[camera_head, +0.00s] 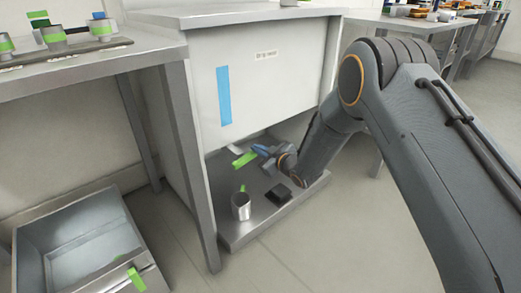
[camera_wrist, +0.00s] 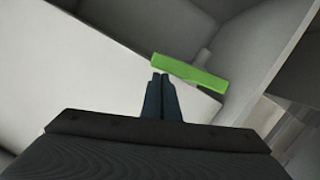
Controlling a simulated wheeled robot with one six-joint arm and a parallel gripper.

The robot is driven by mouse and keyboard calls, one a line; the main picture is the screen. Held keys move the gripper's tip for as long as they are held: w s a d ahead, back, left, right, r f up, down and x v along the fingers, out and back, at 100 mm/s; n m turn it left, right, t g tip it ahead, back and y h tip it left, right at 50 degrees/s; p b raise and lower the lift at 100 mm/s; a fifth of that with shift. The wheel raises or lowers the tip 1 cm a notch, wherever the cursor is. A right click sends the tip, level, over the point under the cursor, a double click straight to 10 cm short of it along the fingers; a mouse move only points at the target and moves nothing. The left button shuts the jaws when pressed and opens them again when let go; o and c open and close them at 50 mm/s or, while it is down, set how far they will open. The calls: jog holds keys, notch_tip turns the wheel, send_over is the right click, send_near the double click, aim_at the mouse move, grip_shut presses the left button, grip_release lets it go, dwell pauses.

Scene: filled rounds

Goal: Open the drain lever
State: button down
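The drain lever appears as a bright green bar (camera_wrist: 190,73) in the wrist view, joined to a grey stem behind it. In the head view the green bar (camera_head: 245,159) is under the steel cabinet, above the low shelf. My gripper (camera_wrist: 162,76) has its two dark blue fingers together with nothing visible between them. Their tips are just below the left part of the bar in the wrist view; whether they touch it I cannot tell. In the head view my gripper (camera_head: 259,150) reaches in from the right, close to the bar's right end.
A metal cup (camera_head: 241,206) and a small black block (camera_head: 279,194) stand on the low steel shelf (camera_head: 245,232). Cabinet legs frame the space. An open steel bin (camera_head: 75,245) is at lower left. A steel table (camera_head: 85,62) with several cups is at upper left.

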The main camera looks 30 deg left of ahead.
jog(key=shift+w+d+f, duration=0.1)
dwell(0.4)
jog(key=s+d+r+p, duration=0.4)
jog(key=d+r+p, duration=0.1)
jog(key=d, duration=0.3)
jog(key=shift+s+d+r, duration=0.25)
jog(key=shift+d+r, duration=0.05)
jog(key=shift+r, duration=0.45)
